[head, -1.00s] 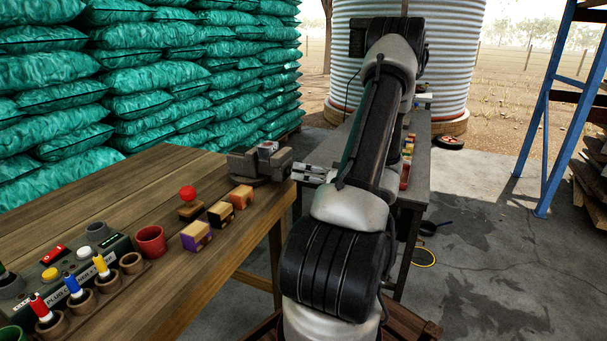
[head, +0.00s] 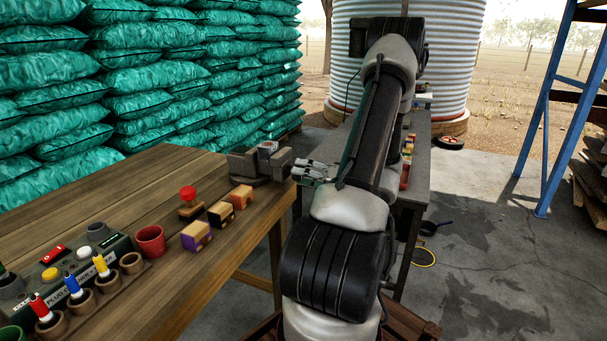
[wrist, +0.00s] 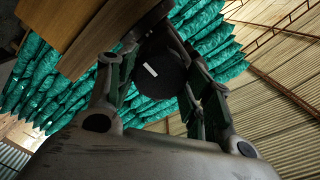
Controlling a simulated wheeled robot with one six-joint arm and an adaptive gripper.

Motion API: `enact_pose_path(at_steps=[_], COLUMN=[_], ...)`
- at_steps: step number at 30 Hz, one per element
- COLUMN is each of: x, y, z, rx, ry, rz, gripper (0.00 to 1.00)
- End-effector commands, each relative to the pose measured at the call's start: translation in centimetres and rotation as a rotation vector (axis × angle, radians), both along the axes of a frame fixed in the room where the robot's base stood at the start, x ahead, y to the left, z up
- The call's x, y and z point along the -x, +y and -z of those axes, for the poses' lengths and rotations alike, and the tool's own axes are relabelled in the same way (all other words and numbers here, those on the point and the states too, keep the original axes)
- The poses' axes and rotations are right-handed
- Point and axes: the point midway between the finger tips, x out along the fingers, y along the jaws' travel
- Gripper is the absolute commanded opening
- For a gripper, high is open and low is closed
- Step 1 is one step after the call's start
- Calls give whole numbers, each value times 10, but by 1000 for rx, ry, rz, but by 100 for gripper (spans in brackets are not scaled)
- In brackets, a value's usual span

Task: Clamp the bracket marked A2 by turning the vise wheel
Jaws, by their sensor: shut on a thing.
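The grey vise (head: 258,166) stands at the far right corner of the wooden bench. A small light grey piece (head: 268,147) sits upright between its jaws; it may be the bracket, but no A2 mark is readable. My gripper (head: 300,172) is at the vise's right side, beyond the bench edge. In the wrist view its two fingers (wrist: 160,50) are closed on opposite sides of a dark round wheel (wrist: 165,72) with a short white mark on its face. The wheel is hidden by the gripper in the head view.
Orange, black-and-tan and purple blocks (head: 221,214), a red-knobbed piece (head: 189,200) and a red cup (head: 150,241) stand on the bench (head: 130,190) before the vise. A control box (head: 75,265) is at left. A second table (head: 412,190) stands behind my arm.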

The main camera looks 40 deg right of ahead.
Motion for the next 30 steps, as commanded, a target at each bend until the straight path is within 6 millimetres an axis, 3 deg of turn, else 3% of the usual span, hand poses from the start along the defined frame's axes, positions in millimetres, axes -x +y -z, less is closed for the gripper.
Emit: enact_pose_path(at_steps=[30], x=[1], y=[-1], z=[0], rx=[-1754], ry=[726], rz=[2], gripper=[20])
